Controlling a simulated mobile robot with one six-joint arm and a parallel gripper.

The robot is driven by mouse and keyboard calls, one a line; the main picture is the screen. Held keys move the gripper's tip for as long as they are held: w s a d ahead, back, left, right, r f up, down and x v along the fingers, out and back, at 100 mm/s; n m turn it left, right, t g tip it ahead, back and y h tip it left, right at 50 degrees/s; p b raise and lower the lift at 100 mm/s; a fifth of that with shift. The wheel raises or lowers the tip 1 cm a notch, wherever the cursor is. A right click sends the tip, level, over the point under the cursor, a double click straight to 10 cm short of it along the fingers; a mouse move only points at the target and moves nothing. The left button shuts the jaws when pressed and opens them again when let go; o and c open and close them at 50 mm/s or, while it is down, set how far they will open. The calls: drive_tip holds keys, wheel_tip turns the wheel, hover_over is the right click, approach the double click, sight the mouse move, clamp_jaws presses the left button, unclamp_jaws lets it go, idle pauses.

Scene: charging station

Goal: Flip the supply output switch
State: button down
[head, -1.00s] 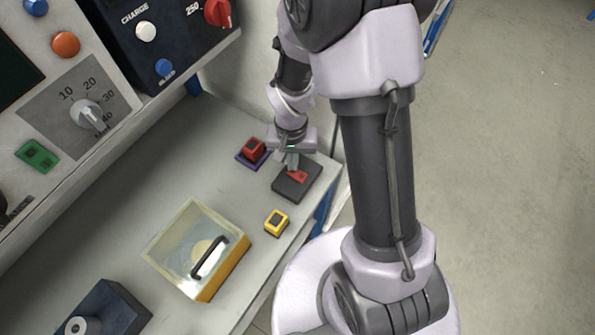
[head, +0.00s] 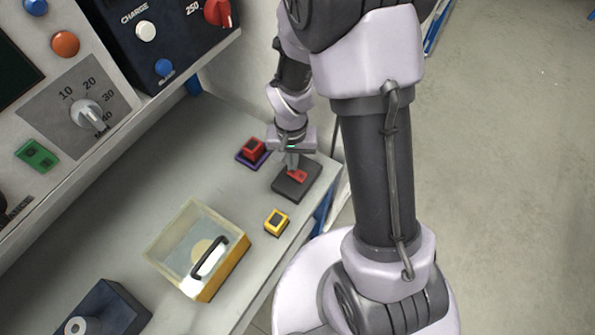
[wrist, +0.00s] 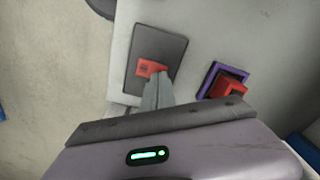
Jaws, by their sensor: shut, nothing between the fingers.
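A dark grey plate (head: 290,186) with a red rocker switch (head: 298,175) lies near the bench's right edge. In the wrist view the plate (wrist: 158,48) and the red switch (wrist: 147,68) show just beyond my fingertips. My gripper (head: 292,166) is shut and empty, pointing down over the plate. In the wrist view the closed fingers of my gripper (wrist: 159,82) overlap the lower right edge of the red switch. Whether they touch it, I cannot tell. No label on the switch is readable.
A red block on a purple base (head: 252,151) sits close left of the plate; it also shows in the wrist view (wrist: 226,84). A yellow block (head: 276,222) and a clear-topped box with a black handle (head: 236,272) stand nearer. Panels with knobs (head: 85,113) line the left.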

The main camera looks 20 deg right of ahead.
drive_tip(key=shift+f+b, duration=0.8)
drive_tip(key=shift+f, duration=0.1)
drive_tip(key=shift+r, duration=0.1)
wheel_tip(320, 180, up, 7)
drive_tip(key=p, duration=0.5)
idle(0.4)
drive_tip(key=s+a+r+t+y+b, duration=0.1)
drive_tip(key=s+a+r+t+b, duration=0.1)
drive_tip(key=s+r, duration=0.4)
drive_tip(key=s+a+r+t+y+b, duration=0.1)
drive_tip(key=s+r, duration=0.6)
drive_tip(key=r, duration=0.8)
drive_tip(key=a+t+b, duration=0.1)
drive_tip(key=t, duration=0.1)
drive_tip(key=shift+t, duration=0.4)
